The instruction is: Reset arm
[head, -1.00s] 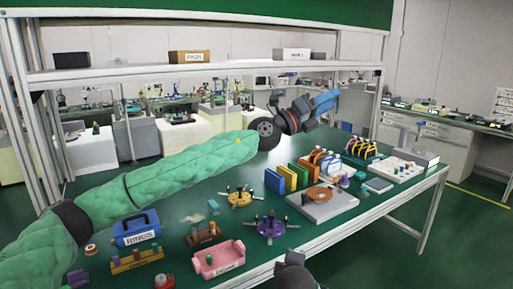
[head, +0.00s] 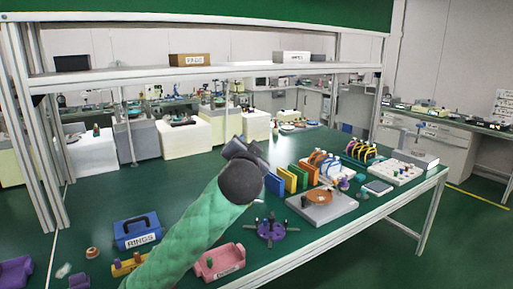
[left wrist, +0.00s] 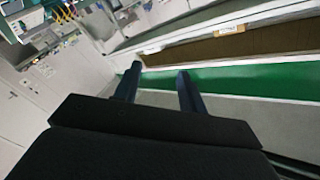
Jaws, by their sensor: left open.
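My left arm in its green sleeve reaches up from the bottom of the head view. Its gripper (head: 243,150) is mostly hidden behind the dark wrist and stands in the air above the green table (head: 350,225). In the left wrist view the two blue fingers of the left gripper (left wrist: 158,88) are apart with nothing between them. That view is tilted and shows the shelf (left wrist: 235,35) and the green panel beyond the fingers. My right gripper does not show in either view.
A blue RINGS box (head: 138,232), a pink tray (head: 218,262) and a purple spoked holder (head: 271,229) are near the arm. Coloured upright plates (head: 290,180) and a grey machine with a copper disc (head: 322,203) stand to the right. Shelf posts (head: 40,130) rise at the left.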

